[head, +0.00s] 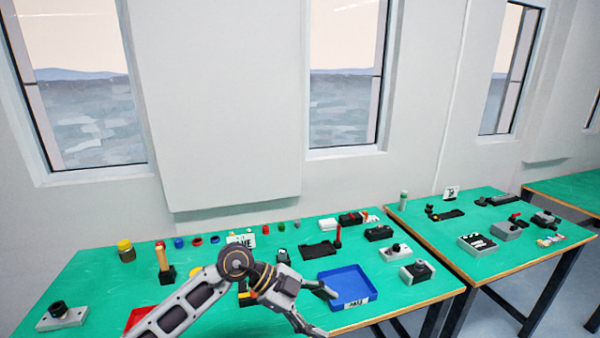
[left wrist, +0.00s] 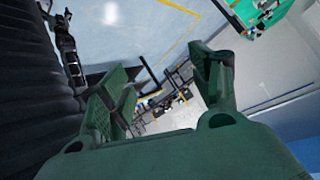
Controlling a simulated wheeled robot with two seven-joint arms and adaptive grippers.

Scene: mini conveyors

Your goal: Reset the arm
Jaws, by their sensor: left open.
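My left arm comes in from the lower left in the head view. My left gripper (head: 322,310) is open and empty, held in front of the blue tray (head: 347,287) near the front edge of the green table (head: 90,280). In the left wrist view the two fingers of the left gripper (left wrist: 165,95) stand apart with nothing between them. Beyond them the floor and distant, tilted furniture show. My right gripper is in neither view.
A red tray (head: 137,316) is partly hidden behind my left arm. A grey box with a black knob (head: 62,316) stands at the left. Several small parts and devices line the table. A second green table (head: 440,232) stands to the right. The wall and windows are behind.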

